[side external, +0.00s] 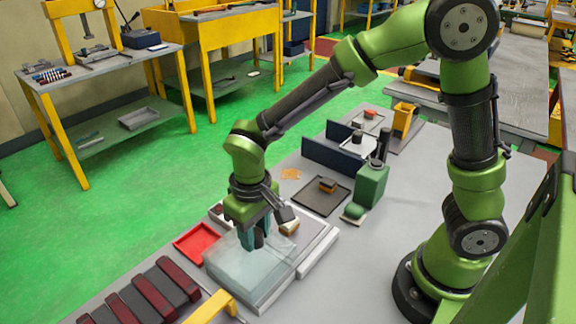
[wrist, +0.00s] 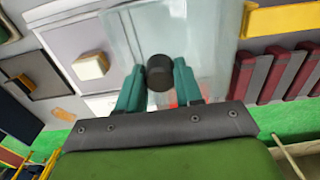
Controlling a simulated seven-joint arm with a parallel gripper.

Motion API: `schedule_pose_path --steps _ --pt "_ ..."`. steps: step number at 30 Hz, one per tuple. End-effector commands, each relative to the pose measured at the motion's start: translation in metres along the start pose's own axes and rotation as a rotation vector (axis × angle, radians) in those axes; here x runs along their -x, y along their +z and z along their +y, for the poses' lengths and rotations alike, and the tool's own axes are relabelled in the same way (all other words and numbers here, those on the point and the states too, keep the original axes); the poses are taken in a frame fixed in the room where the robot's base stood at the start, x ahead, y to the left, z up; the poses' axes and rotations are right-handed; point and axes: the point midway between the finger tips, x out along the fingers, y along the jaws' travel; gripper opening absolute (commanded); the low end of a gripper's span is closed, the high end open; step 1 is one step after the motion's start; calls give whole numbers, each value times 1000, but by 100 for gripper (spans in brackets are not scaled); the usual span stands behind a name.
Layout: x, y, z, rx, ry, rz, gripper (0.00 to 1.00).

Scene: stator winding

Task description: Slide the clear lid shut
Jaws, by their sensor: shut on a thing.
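The clear lid (side external: 232,268) is a pale, see-through plate on a light grey box (side external: 270,298) at the front of the table. It also shows in the wrist view (wrist: 202,36), where it covers the middle. A dark round knob (wrist: 160,77) stands on the lid. My gripper (side external: 256,238) is over the lid's far part, its two teal fingers on either side of the knob. In the wrist view my gripper (wrist: 160,84) is shut on the knob. To the left there, an uncovered part of the box shows a cream block (wrist: 90,66). The knob is mostly hidden by the fingers in the side view.
A red tray (side external: 195,244) lies left of the lid. Dark red bars (side external: 150,298) and a yellow bar (side external: 212,306) are at the front left. A green bottle (side external: 371,184), a black tray (side external: 322,196) and a dark blue divider (side external: 332,159) stand behind the box.

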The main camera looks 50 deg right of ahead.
Motion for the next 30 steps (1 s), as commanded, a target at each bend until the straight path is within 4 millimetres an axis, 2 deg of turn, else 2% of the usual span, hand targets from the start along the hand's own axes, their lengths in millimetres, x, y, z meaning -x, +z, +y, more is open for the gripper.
schedule_pose_path --steps 1,30 --pt "-6 5 4 -1 7 -18 18" --pt "-5 5 55 -10 8 -21 18"
